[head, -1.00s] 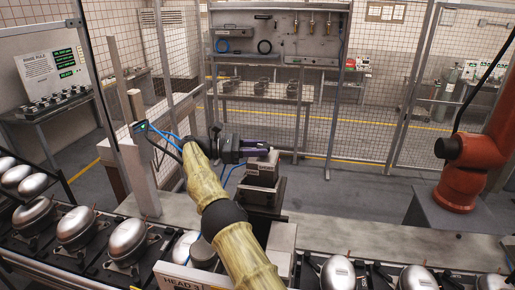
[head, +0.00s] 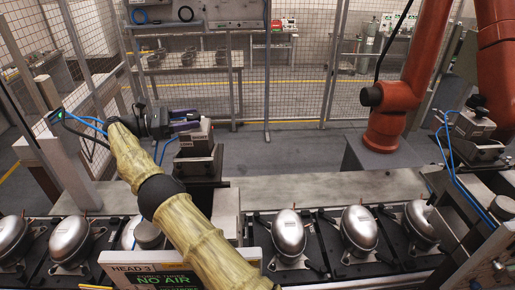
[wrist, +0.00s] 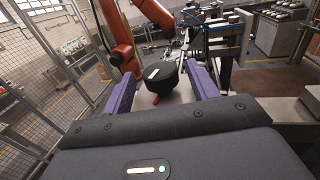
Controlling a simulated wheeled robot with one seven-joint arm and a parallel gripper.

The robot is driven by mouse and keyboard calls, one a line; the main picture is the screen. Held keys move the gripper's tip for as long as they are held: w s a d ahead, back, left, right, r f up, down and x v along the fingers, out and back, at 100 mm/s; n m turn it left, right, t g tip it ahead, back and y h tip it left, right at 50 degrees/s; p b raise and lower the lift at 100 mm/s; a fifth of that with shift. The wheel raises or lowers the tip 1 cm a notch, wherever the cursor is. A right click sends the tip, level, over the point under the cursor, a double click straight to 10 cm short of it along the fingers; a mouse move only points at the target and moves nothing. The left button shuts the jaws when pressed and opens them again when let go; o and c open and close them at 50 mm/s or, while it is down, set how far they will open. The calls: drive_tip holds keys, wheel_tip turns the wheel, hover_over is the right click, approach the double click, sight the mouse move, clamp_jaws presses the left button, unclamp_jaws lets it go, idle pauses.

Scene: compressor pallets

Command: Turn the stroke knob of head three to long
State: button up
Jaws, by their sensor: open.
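My gripper (head: 186,120) has two purple fingers and is open beside the top of the grey block of head three (head: 195,142) in the head view. In the wrist view a black round knob (wrist: 166,84) with a short white mark on its top lies between the spread fingers of my gripper (wrist: 161,93). I cannot tell whether the fingers touch it. The knob's scale or labels cannot be read, and in the head view my gripper hides the knob. The sign (head: 150,275) below reads HEAD 3 and NO AIR.
Silver compressors (head: 288,232) sit on black pallets along the line. A red robot arm (head: 400,95) stands at the right. Another grey head (head: 474,125) with a black knob and blue hoses is at the far right. A mesh fence (head: 340,75) stands behind.

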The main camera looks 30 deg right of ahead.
drive_tip(key=shift+r+n+t, duration=0.15)
drive_tip(key=shift+n+t, duration=0.25)
drive_tip(key=shift+t, duration=0.2)
drive_tip(key=t+b, duration=0.1)
drive_tip(key=b, duration=0.1)
drive_tip(key=n+t+b, duration=0.1)
drive_tip(key=b, duration=0.1)
drive_tip(key=shift+s+f, duration=0.2)
drive_tip(key=shift+f, duration=0.2)
drive_tip(key=shift+n+t+b, duration=0.3)
drive_tip(key=shift+b, duration=0.25)
drive_tip(key=n+t+b, duration=0.1)
drive_tip(key=t+b, duration=0.1)
drive_tip(key=b, duration=0.3)
drive_tip(key=n+t+y+b, duration=0.1)
drive_tip(key=n+t+b, duration=0.1)
drive_tip(key=b, duration=0.3)
drive_tip(key=n+t+y+b, duration=0.1)
drive_tip(key=n+t+b, duration=0.1)
drive_tip(key=b, duration=0.3)
drive_tip(key=shift+s+d+t+b, duration=0.1)
drive_tip(key=shift+s+t+b, duration=0.25)
drive_tip(key=shift+t, duration=0.35)
drive_tip(key=shift+t+b, duration=0.3)
drive_tip(key=shift+b, duration=0.1)
